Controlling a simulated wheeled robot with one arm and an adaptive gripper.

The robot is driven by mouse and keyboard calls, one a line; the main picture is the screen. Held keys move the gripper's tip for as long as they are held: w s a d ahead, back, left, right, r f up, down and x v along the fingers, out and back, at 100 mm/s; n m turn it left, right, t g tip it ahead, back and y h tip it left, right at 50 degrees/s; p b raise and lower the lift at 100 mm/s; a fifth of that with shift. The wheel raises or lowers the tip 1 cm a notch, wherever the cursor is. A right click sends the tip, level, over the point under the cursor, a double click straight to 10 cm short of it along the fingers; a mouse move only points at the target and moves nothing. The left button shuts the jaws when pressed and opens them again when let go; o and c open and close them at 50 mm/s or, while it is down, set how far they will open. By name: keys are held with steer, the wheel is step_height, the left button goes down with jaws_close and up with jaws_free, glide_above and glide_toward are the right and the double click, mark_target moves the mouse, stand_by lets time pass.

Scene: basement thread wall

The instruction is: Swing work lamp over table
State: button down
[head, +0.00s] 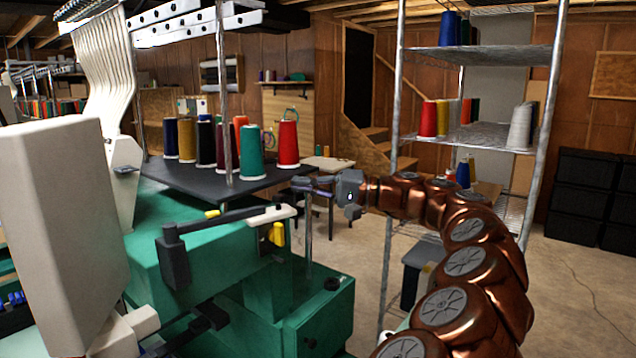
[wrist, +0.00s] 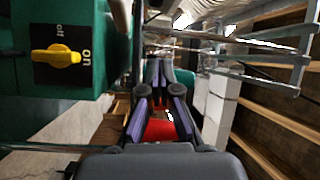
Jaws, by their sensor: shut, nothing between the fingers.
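The likely work lamp is a white bar-shaped head (head: 270,216) on a black jointed arm (head: 215,222) at the green machine's front. It sits just below the near edge of a black tabletop (head: 185,182) that carries thread cones. My gripper (head: 296,184) is right of the tabletop, above and to the right of the lamp head, and apart from it. In the wrist view my gripper (wrist: 158,75) has its fingers together, with nothing held. I cannot make out the lamp in the wrist view. A yellow on/off knob (wrist: 57,56) on a black plate shows there at the left.
A red cone (head: 288,144) and a teal cone (head: 251,153) stand near the tabletop's right edge, close to my gripper. A thin metal post (head: 224,90) rises through the tabletop. A wire shelf rack (head: 480,136) stands behind my arm. Floor is open at right.

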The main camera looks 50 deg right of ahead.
steer(key=a, duration=0.1)
steer(key=a+p, duration=0.1)
steer(key=a, duration=0.1)
steer(key=a+p, duration=0.1)
steer(key=shift+w+a+f, duration=0.25)
steer(key=shift+w+a, duration=0.05)
stand_by(0.6)
steer(key=shift+a, duration=0.1)
